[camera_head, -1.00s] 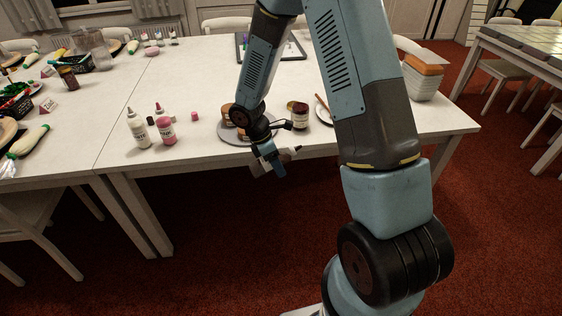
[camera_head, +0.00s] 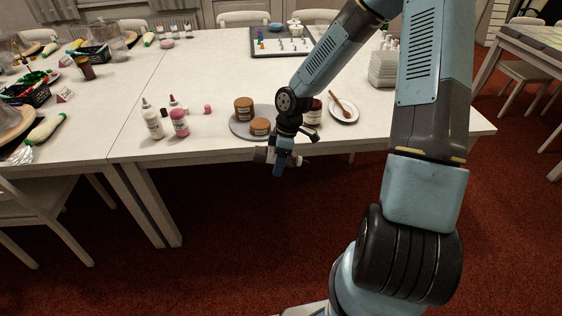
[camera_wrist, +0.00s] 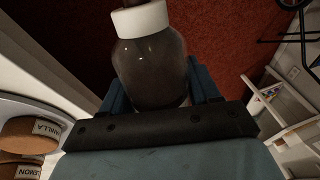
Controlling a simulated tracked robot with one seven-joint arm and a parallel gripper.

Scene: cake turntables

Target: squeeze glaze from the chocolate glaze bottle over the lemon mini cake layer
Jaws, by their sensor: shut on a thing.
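The chocolate glaze bottle is in my gripper (camera_head: 283,160). In the wrist view it is a dark brown bottle (camera_wrist: 152,68) with a white cap, between the two blue fingers. In the head view the bottle (camera_head: 263,154) lies about level, just off the table's front edge, partly hidden by the fingers. Two brown mini cake layers stand on a grey turntable (camera_head: 236,127), behind and left of my gripper. The wrist view shows their labels: the lemon mini cake layer (camera_wrist: 20,170) and the vanilla one (camera_wrist: 28,136). The labels are too small to read in the head view.
A white and a pink bottle (camera_head: 179,123) stand left of the turntable. A dark jar (camera_head: 313,112) and a plate with a brown utensil (camera_head: 344,109) are to its right. A tray (camera_head: 258,49) lies at the back. The middle of the white table is mostly clear.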

